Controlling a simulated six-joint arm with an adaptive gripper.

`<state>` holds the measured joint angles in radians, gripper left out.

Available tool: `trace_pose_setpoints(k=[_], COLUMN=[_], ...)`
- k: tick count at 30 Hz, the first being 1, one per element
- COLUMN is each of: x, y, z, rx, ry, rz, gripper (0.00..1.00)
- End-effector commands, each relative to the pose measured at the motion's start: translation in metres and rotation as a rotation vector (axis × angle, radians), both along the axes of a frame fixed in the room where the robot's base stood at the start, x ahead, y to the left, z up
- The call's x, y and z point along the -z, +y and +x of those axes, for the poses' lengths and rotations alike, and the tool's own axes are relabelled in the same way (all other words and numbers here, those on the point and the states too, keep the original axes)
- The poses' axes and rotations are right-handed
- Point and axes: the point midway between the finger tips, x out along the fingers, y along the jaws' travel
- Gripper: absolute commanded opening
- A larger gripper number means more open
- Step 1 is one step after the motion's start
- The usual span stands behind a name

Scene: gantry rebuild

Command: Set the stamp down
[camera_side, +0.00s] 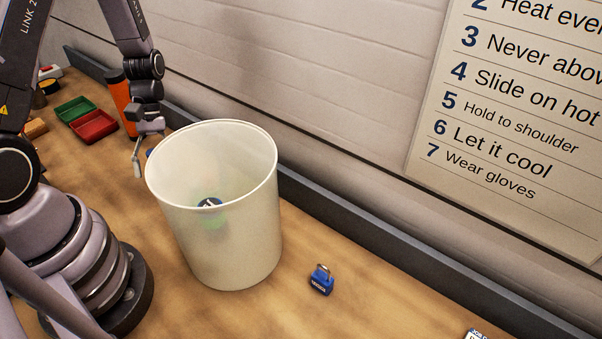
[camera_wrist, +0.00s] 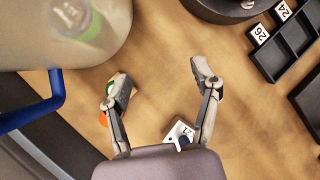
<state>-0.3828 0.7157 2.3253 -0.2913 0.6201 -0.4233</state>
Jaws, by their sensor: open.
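My gripper (camera_wrist: 161,80) is open, with its two fingers wide apart and bare tabletop between the tips. In the side view my gripper (camera_side: 139,155) hangs low behind the left rim of a bin. No stamp can be clearly made out there.
The tall translucent bin (camera_side: 240,245) stands close to my gripper, with a bottle-like thing inside. A blue padlock (camera_side: 321,282) lies right of it. An orange cylinder (camera_side: 122,100), red tray (camera_side: 95,127) and green tray (camera_side: 75,109) stand behind. A dark compartment tray (camera_wrist: 284,45) is upper right.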

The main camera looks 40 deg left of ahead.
Motion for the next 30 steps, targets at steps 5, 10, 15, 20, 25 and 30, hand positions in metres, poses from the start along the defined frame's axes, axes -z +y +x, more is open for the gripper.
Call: trace_pose_setpoints(k=[5, 10, 15, 20, 25, 30], x=[-0.037, -0.051, -0.028, 0.005, 0.027, 0.037], y=[-0.012, -0.022, -0.023, -0.022, -0.022, -0.023], z=[0.032, 0.046, 0.047, 0.047, 0.048, 0.049], rx=[0.227, 0.299, 0.303, 0.302, 0.301, 0.301], ry=[-0.297, -0.433, -0.438, -0.438, -0.442, -0.443], rz=[0.226, 0.280, 0.282, 0.281, 0.283, 0.283], gripper=[0.62, 0.62, 0.62, 0.62, 0.62, 0.62])
